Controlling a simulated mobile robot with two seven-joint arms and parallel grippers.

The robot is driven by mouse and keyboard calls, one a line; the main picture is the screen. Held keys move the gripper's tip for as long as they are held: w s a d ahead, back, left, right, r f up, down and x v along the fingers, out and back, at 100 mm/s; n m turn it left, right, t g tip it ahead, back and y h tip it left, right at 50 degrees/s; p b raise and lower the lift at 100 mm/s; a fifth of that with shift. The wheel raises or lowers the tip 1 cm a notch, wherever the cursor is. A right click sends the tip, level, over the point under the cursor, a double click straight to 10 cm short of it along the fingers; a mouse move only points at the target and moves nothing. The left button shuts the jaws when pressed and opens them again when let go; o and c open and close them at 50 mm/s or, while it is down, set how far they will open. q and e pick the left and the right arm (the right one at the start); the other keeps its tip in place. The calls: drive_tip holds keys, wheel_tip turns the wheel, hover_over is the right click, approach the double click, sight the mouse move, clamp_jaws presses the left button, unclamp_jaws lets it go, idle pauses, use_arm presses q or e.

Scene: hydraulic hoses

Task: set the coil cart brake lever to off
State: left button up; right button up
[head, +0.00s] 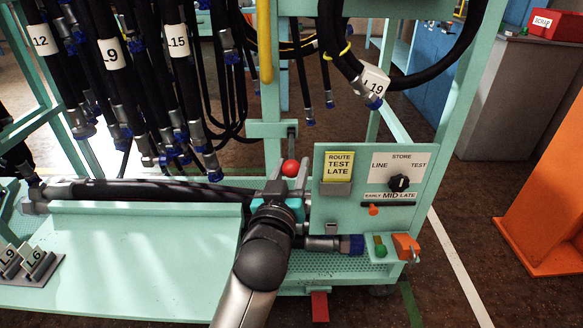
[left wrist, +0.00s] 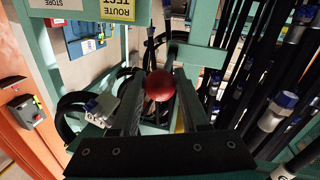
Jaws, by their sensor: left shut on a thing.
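The brake lever's red ball knob (head: 290,168) is near the middle of the head view, beside the left edge of the cart's control panel. A short dark shaft (head: 291,138) shows above it, in front of a green cross-piece (head: 268,130). My left gripper (head: 289,178) is shut on the knob, one finger on each side. In the left wrist view the red knob (left wrist: 160,85) sits between the two dark fingers of my left gripper (left wrist: 161,98). No off marking for the lever can be read. My right gripper is not in view.
The control panel (head: 337,201), with a black selector knob (head: 398,183) and yellow card (head: 339,166), stands just right of the gripper. Black hoses (head: 190,90) hang behind and left. A hose (head: 150,190) lies along the cart. An orange block (head: 405,247) sits at the right corner.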

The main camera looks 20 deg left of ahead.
use_arm(q)
clamp_jaws()
drive_tip(key=shift+r, duration=0.1)
idle(0.8)
